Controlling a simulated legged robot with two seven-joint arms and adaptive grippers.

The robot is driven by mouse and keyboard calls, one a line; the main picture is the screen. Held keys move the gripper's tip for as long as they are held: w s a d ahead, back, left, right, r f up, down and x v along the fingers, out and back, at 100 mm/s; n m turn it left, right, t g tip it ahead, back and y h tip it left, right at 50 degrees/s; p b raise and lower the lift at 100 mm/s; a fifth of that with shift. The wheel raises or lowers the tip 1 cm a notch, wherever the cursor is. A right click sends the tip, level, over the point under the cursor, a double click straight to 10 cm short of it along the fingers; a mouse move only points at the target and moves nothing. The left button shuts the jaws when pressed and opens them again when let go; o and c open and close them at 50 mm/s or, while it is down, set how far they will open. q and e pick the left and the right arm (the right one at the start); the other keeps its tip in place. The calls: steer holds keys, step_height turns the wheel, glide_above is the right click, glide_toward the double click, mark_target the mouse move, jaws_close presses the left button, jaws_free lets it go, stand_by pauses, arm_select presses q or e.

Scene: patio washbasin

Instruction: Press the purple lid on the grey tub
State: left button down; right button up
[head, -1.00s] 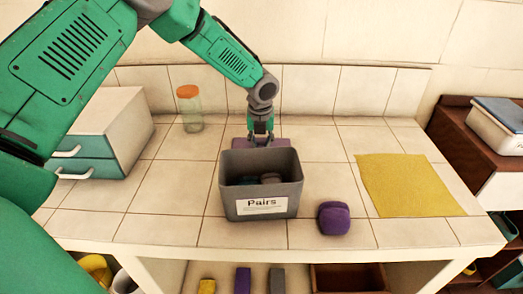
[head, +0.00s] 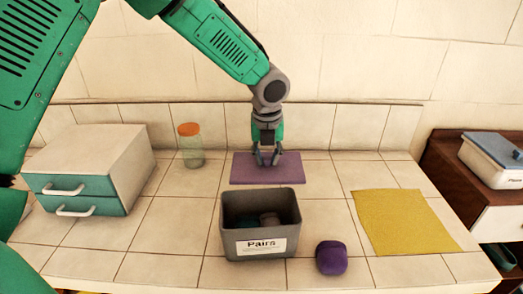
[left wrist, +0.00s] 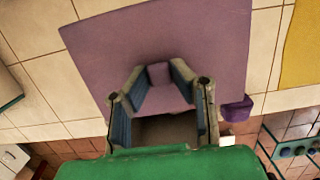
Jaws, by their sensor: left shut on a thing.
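The grey tub (head: 229,243), labelled "Pairs", stands open on the tiled counter with a few rolled bundles inside. The flat purple lid (head: 245,168) shows behind the tub in the head view and seems raised off the counter. It fills much of the left wrist view (left wrist: 200,40). My left gripper (head: 268,160) points down and is shut on the lid's small raised grip, which shows between its fingers in the left wrist view (left wrist: 160,74). The lid is apart from the tub's rim. My right gripper is not in view.
A dark purple bundle (head: 331,258) lies right of the tub. A yellow cloth (head: 405,222) lies farther right. A jar with an orange cap (head: 191,147) and a teal-drawered box (head: 98,170) stand at left. Bare tiles lie left of the tub.

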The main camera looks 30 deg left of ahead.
arm_select(q)
steer(key=s+d+r+p, duration=0.5)
steer(key=s+r, duration=0.1)
steer(key=s, duration=0.5)
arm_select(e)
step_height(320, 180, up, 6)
arm_select(q)
step_height(320, 180, down, 6)
steer(key=b, duration=0.6)
steer(key=shift+s+f+n, duration=0.15)
steer(key=shift+f+n, duration=0.1)
steer(key=shift+n, duration=0.15)
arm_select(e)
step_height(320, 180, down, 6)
arm_select(q)
steer(key=shift+r+p, duration=0.1)
steer(key=shift+p, duration=0.3)
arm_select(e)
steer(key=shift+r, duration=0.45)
arm_select(q)
steer(key=shift+f+p, duration=0.3)
steer(key=shift+p, duration=0.75)
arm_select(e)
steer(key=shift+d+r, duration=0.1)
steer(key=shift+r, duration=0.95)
arm_select(q)
steer(key=c, duration=0.8)
jaws_free()
steer(key=shift+c, duration=0.2)
